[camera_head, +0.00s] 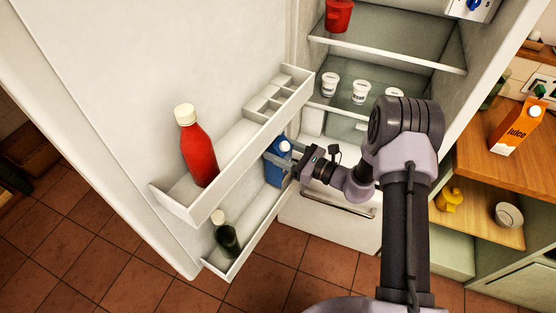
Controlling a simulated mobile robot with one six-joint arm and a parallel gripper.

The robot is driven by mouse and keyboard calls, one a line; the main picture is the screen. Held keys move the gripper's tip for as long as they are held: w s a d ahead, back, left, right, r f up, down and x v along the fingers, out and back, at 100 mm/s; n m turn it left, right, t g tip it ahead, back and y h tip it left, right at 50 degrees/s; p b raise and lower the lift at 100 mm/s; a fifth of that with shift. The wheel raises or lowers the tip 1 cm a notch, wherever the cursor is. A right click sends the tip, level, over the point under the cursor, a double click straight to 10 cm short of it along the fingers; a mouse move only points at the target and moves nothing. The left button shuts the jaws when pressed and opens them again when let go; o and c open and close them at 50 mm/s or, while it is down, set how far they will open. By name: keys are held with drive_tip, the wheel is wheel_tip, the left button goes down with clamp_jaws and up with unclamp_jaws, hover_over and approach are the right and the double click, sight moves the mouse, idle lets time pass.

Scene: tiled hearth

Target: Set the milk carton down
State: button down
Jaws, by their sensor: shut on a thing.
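The milk carton (274,172) is blue with a white cap and stands roughly upright at the fridge door's lower shelf (254,230), near its far end. The upper door shelf hides part of it. My gripper (284,163) reaches in from the right and is shut on the carton. I cannot tell whether the carton's base touches the shelf floor.
The upper door shelf (232,158) holds a red bottle (198,150). A dark green bottle (227,238) stands at the lower shelf's near end, with free room between it and the carton. Fridge shelves (385,40) hold white tubs (361,91). A juice carton (517,127) stands on the right counter.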

wheel_tip(320, 180, down, 5)
drive_tip(key=b, duration=0.2)
drive_tip(key=shift+w+a+r+b, duration=0.1)
drive_tip(key=shift+a+b, duration=0.05)
drive_tip(key=shift+b, duration=0.15)
drive_tip(key=shift+c, duration=2.4)
unclamp_jaws()
